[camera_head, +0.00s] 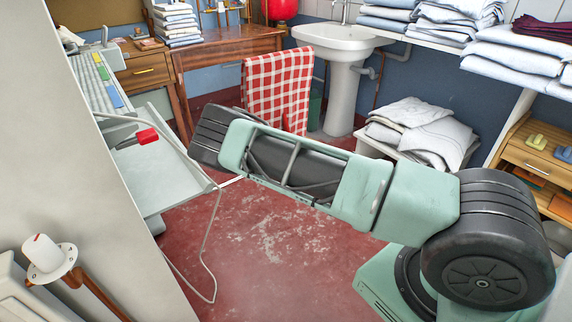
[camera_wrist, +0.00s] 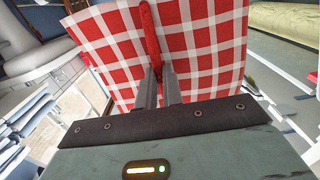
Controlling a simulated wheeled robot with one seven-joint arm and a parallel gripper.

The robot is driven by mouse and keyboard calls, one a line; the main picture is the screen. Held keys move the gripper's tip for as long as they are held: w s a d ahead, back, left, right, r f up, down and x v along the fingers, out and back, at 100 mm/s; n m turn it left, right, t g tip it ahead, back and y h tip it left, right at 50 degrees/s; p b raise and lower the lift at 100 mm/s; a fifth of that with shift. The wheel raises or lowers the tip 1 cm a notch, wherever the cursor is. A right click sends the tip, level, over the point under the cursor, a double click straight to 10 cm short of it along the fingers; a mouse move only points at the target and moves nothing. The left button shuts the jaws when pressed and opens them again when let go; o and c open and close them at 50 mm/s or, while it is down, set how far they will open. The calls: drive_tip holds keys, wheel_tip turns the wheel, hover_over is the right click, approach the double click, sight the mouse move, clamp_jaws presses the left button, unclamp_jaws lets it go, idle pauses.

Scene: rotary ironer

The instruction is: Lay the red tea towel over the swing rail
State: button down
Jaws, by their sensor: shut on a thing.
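The red tea towel (camera_head: 278,88) is red-and-white checked and hangs open behind my arm in the head view. It also fills the upper middle of the wrist view (camera_wrist: 205,45). My gripper (camera_wrist: 157,76) is shut on a folded red edge of it. In the head view my arm hides the gripper and the towel's lower part. A thin pale bent rail (camera_head: 206,252), which looks like the swing rail, stands out from the ironer at left, with bare bars. The towel is apart from it, farther back and to the right.
A red handle (camera_head: 147,136) sits on the ironer's side by a pale tray (camera_head: 160,178). A washbasin (camera_head: 335,40) and a wooden desk (camera_head: 225,45) stand behind. Folded linen (camera_head: 425,130) lies on a low stand at right. Red floor (camera_head: 265,245) is clear in the middle.

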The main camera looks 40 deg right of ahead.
drive_tip(key=shift+w+d+f+b, duration=0.2)
drive_tip(key=shift+d+f+b, duration=0.15)
drive_tip(key=shift+d, duration=0.25)
drive_tip(key=shift+r+p, duration=0.2)
drive_tip(key=shift+p, duration=0.3)
drive_tip(key=shift+w, duration=3)
wheel_tip(320, 180, down, 38)
drive_tip(key=b, duration=2.3)
drive_tip(key=shift+f, duration=0.15)
drive_tip(key=shift+a+f+b, duration=0.1)
drive_tip(key=shift+f+b, duration=0.25)
drive_tip(key=c, duration=1.5)
unclamp_jaws()
